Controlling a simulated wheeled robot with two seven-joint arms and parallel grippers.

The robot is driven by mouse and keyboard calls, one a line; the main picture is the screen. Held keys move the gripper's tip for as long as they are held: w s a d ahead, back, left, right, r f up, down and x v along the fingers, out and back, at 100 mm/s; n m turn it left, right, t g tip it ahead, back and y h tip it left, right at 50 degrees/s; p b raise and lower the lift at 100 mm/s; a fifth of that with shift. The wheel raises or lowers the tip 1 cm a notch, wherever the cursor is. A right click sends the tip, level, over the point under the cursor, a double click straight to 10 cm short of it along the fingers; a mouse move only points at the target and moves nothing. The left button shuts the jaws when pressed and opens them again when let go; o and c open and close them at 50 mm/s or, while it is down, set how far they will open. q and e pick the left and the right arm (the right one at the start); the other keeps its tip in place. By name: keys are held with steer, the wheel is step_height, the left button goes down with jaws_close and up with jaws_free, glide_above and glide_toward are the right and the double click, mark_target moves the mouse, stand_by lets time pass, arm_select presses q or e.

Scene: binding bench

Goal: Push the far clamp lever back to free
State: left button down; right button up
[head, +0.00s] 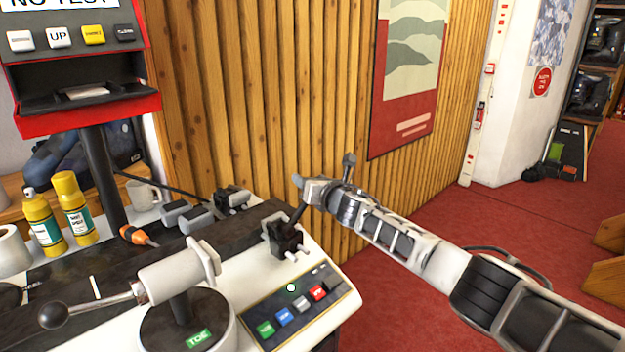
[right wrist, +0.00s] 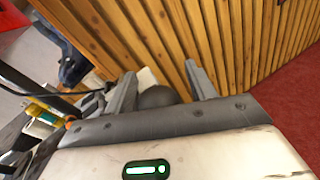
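The clamp lever (head: 299,214) rises from a dark clamp block (head: 285,239) on the far right part of the white bench. It leans right, and its top is hidden by my right gripper (head: 323,175). In the right wrist view a dark round knob (right wrist: 156,97) shows between the two separated fingers of my right gripper (right wrist: 161,88). A gap shows between the knob and the right finger; contact with the left finger cannot be told. A nearer lever (head: 105,304) with a black ball end sticks out left from the white toe unit (head: 172,275). My left gripper is out of view.
A button panel (head: 298,306) lies in front of the clamp. Yellow bottles (head: 74,208), a white mug (head: 145,195) and an orange-handled tool (head: 137,236) stand or lie at the left. A red-framed display stand (head: 105,165) rises behind. A slatted wood wall (head: 270,110) stands close behind my right gripper.

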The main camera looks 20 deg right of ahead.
steer(key=s+p, duration=0.2)
steer(key=p, duration=0.1)
steer(key=shift+r, duration=0.35)
steer(key=shift+s+d+r+p, duration=0.1)
steer(key=shift+s+d+p, duration=0.3)
steer(key=shift+s+p, duration=0.2)
steer(key=shift+s+d+r+p, duration=0.15)
steer(key=shift+s+d+p, duration=0.2)
steer(key=shift+s+p, duration=0.35)
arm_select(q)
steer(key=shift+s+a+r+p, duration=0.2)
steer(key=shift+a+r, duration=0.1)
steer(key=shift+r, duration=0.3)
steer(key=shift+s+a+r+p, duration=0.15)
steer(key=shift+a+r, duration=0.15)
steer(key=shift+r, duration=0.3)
arm_select(e)
steer(key=s+d+r, duration=0.1)
steer(key=s+d, duration=0.1)
steer(key=s, duration=0.4)
steer(key=s+d+r, duration=0.2)
steer(key=s, duration=0.3)
steer(key=shift+s+r, duration=0.25)
steer(key=shift+s, duration=0.1)
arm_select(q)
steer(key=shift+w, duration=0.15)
